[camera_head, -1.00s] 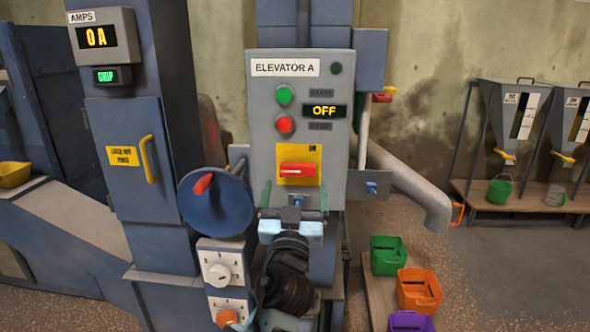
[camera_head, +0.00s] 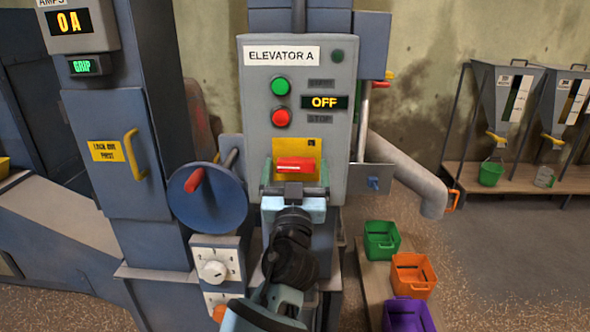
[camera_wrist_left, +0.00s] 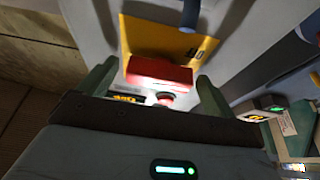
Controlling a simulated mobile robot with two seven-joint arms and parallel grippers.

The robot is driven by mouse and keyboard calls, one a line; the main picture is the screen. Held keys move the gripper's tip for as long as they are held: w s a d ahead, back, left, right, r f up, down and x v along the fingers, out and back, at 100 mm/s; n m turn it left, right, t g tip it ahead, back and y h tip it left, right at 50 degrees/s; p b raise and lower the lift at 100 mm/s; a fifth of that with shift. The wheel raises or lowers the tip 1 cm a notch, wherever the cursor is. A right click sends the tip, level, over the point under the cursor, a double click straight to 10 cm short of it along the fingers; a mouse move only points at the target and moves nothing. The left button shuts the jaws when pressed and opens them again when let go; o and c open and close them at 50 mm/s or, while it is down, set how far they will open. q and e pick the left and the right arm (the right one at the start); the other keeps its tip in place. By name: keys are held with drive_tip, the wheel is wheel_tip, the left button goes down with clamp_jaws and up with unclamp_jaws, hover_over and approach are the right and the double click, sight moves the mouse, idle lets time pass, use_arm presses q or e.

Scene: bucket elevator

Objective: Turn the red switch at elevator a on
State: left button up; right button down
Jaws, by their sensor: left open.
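The red switch (camera_head: 295,169) sits on a yellow plate (camera_head: 312,148) low on the grey Elevator A panel (camera_head: 257,80). Its handle lies horizontal. The panel display (camera_head: 324,102) reads OFF. My left gripper (camera_head: 296,178) is open in front of the switch, with a finger at each side of the handle. In the left wrist view the red switch (camera_wrist_left: 158,72) shows between the two open fingers of the left gripper (camera_wrist_left: 155,84), with gaps at both sides. I cannot tell whether a finger touches it. My right gripper is not in view.
A green button (camera_head: 281,86) and a red button (camera_head: 281,118) are above the switch. A blue handwheel (camera_head: 212,208) with a red knob stands close left of my left arm. A grey pipe (camera_head: 408,170) is at right. Green, orange and purple bins stand low right.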

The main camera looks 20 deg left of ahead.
use_arm(q)
drive_tip(key=shift+c, duration=0.3)
